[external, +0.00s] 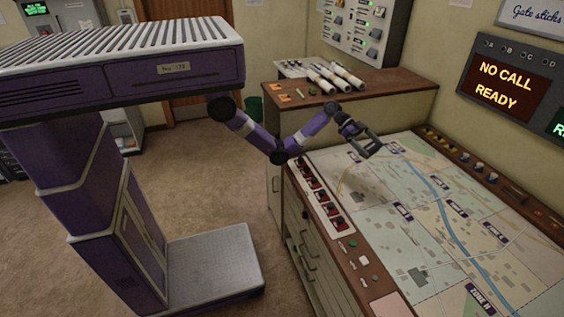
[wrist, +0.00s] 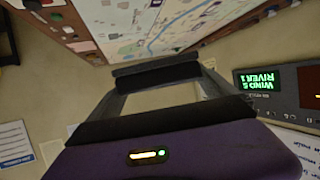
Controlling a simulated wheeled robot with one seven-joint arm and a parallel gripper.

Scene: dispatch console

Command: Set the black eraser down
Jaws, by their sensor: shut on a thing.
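My gripper (external: 371,149) is over the far left part of the map table, with its fingers pointing down and right. In the wrist view, its grey fingers reach out from the purple palm to a dark bar, the black eraser (wrist: 157,75), held across their tips. The gripper is shut on it. In the external view the eraser is hard to tell from the dark fingers. I cannot tell whether it touches the map (external: 425,200) or hangs just above it.
Red switches (external: 322,196) line the table's left edge. White rolls (external: 335,77) lie on the cabinet behind my arm. A "NO CALL READY" display (external: 503,83) is on the right wall. Much of the map is clear.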

